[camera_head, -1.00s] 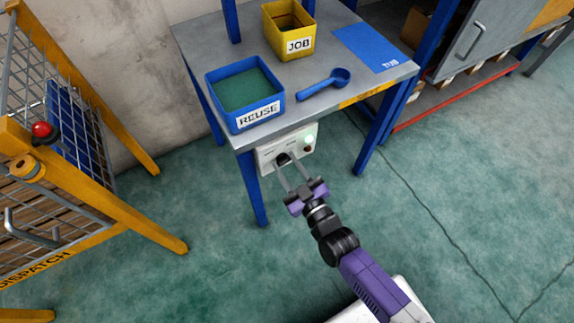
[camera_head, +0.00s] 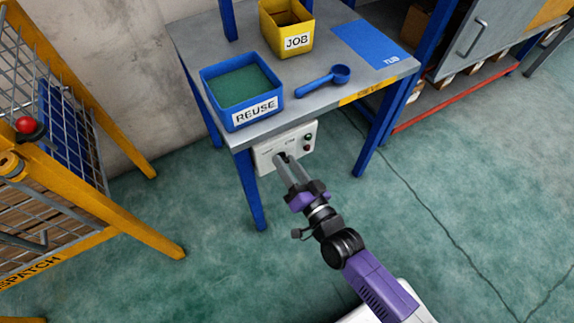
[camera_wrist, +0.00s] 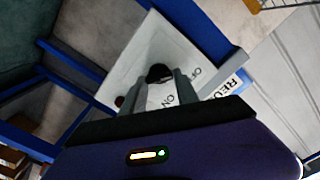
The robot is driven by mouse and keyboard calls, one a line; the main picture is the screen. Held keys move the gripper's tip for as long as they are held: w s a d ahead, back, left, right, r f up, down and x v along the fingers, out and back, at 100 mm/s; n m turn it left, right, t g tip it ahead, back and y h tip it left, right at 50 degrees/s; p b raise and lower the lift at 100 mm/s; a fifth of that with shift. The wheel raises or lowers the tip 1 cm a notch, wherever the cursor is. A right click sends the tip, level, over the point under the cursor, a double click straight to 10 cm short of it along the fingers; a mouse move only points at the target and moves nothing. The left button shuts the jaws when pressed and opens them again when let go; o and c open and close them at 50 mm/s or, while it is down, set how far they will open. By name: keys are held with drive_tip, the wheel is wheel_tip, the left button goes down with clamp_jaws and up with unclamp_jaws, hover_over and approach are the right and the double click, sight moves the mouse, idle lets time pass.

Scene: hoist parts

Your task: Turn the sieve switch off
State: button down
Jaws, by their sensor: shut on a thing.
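The sieve switch is a white panel (camera_head: 265,160) under the front edge of the steel bench, with a black rotary knob (camera_head: 281,157). My gripper (camera_head: 284,163) reaches up to the panel, its two grey fingers shut on the knob. In the wrist view, the knob (camera_wrist: 158,73) shows between the fingertips (camera_wrist: 160,82), with OFF and ON lettering on the panel (camera_wrist: 170,48) beside it. The fingers partly hide the knob. A green lamp (camera_head: 308,136), now unlit, and a small red one (camera_head: 306,148) sit at the panel's right side.
The bench (camera_head: 225,130) carries a blue REUSE bin (camera_head: 241,117), a yellow JOB bin (camera_head: 296,42), a blue scoop (camera_head: 318,84) and a blue mat (camera_head: 370,46). A yellow DISPATCH rack (camera_head: 130,228) stands left. Green floor is clear to the right.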

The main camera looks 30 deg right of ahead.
drive_tip(key=shift+f+m+b, duration=0.1)
drive_tip(key=shift+m+b, duration=0.3)
drive_tip(key=shift+m, duration=0.7)
drive_tip(key=c, duration=0.9)
unclamp_jaws()
drive_tip(key=shift+s, duration=0.1)
drive_tip(key=s, duration=0.7)
drive_tip(key=shift+s+p, duration=0.35)
drive_tip(key=shift+p, duration=0.05)
